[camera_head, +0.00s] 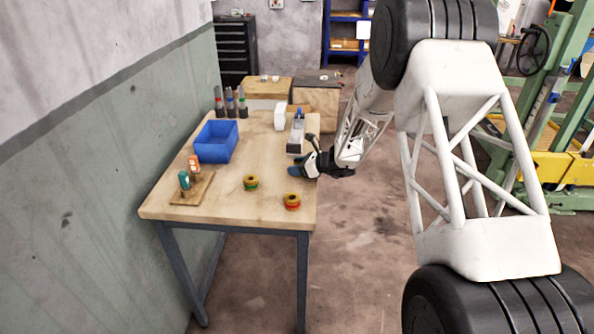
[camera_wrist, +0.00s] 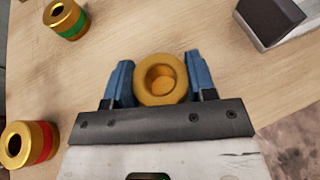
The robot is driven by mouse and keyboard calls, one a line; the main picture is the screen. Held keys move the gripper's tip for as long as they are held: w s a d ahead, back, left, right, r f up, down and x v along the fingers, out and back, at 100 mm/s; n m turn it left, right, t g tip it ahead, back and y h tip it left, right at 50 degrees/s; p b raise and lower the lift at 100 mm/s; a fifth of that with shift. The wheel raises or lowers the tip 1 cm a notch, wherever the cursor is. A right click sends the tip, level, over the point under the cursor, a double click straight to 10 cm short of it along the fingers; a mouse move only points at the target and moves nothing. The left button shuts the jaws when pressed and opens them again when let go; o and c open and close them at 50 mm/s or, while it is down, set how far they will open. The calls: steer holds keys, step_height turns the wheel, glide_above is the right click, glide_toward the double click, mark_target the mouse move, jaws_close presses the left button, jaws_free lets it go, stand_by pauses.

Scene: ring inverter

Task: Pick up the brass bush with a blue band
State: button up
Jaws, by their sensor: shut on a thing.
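My gripper (camera_wrist: 158,72) is shut on a brass bush (camera_wrist: 161,98), with one blue finger on each side of it. I see the bush end-on, its round bore facing the wrist camera; its band is hidden. In the head view my gripper (camera_head: 297,170) is at the right edge of the wooden table, and the held bush cannot be made out. A brass bush with a green band (camera_head: 250,182) stands on the table and shows in the wrist view (camera_wrist: 66,19). A brass bush with a red band (camera_head: 292,201) stands nearer the front and also shows there (camera_wrist: 28,146).
The table (camera_head: 225,205) carries a blue bin (camera_head: 216,142), a wooden board (camera_head: 192,190) with small teal and orange items, several dark bottles at the back, a white container (camera_head: 280,115) and a grey-black device (camera_head: 296,133). A wall borders the left side.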

steer(key=c, duration=0.4)
steer(key=shift+r, duration=0.1)
steer(key=shift+r, duration=4.95)
